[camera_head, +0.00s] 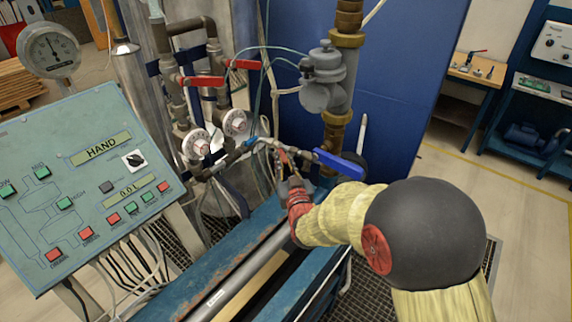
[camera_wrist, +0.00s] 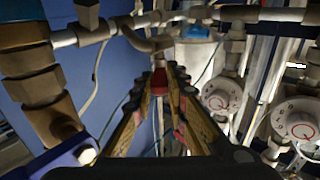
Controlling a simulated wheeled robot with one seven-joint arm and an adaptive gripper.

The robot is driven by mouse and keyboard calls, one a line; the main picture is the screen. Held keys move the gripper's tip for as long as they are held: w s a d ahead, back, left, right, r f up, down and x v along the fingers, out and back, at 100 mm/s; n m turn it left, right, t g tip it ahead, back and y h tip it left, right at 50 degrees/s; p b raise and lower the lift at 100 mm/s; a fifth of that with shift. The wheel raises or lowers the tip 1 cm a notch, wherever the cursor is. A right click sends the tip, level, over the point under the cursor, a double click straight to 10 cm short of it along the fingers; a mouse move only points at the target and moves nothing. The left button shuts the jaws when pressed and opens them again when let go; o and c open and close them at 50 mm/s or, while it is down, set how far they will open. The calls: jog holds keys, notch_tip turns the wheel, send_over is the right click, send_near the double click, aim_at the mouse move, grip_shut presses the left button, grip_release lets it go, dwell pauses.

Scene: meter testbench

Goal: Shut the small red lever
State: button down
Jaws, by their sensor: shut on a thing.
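The small red lever (camera_wrist: 159,80) shows in the wrist view between the fingertips of my gripper (camera_wrist: 160,82). Only a short red part of it is visible; the fingers cover the rest. In the head view my gripper (camera_head: 284,158) is at the horizontal pipe, left of the blue handle, and hides most of the lever there. The fingers are shut on the lever. I cannot tell the lever's exact angle.
A long blue handle (camera_head: 340,163) is close to the right of my gripper. Two white dials (camera_head: 196,144) (camera_head: 234,122) and two larger red levers (camera_head: 205,80) (camera_head: 243,65) are at the left. A control panel (camera_head: 85,185) stands front left. A thick brass-fitted pipe (camera_head: 336,130) rises behind.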

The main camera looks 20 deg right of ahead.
jog(key=shift+w+a+m+g+h+p, duration=0.4)
jog(key=shift+a+m+g+h, duration=0.65)
jog(key=shift+m+h, duration=1)
jog(key=shift+w+a+m+g+h+p, duration=0.3)
jog(key=shift+w+a+m+g+h, duration=0.35)
jog(key=shift+m+g+h, duration=1.35)
jog(key=shift+w+a+m+g+h+p, duration=0.45)
jog(key=shift+a+m+h, duration=0.6)
jog(key=shift+h, duration=1.8)
jog(key=shift+d+r+g, duration=0.1)
jog(key=shift+r+g, duration=0.05)
jog(key=shift+g, duration=0.15)
jog(key=c, duration=2)
grip_release()
jog(key=shift+o, duration=1.2)
jog(key=v, duration=1.2)
jog(key=shift+f, duration=0.3)
